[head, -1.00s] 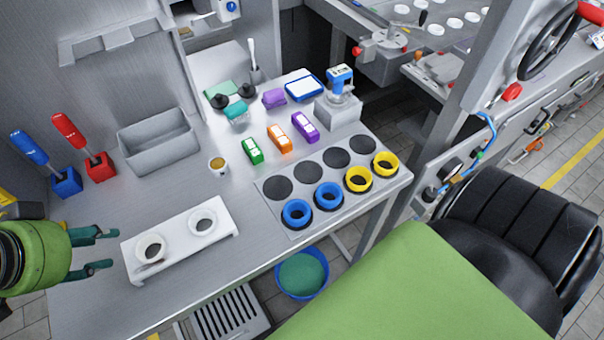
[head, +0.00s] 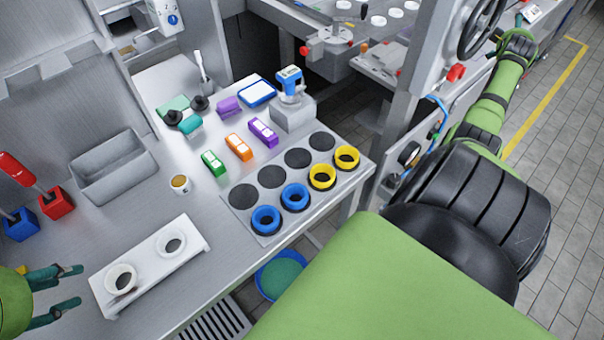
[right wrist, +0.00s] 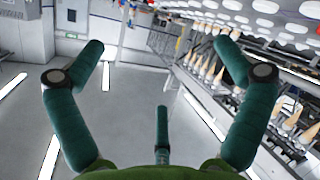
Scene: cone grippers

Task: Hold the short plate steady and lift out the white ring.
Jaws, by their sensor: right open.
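The short plate (head: 150,262) is a white raised plate near the front left of the steel table in the head view. Two white rings sit on it: the nearer one (head: 109,280) at its left and the other one (head: 160,245) at its right. My left gripper (head: 78,286) is open and empty, its fingers pointing at the plate's left end. I cannot tell whether it touches the plate. My right gripper (head: 517,42) is far off at the upper right, away from the table. In the right wrist view it (right wrist: 160,62) is open with nothing between its fingers.
A grey plate (head: 275,230) with blue rings (head: 266,220), yellow rings (head: 322,177) and dark round spots lies to the right. A small cup (head: 180,184) stands behind the short plate. A grey bin (head: 108,170) and a red-handled tool (head: 55,204) stand further back.

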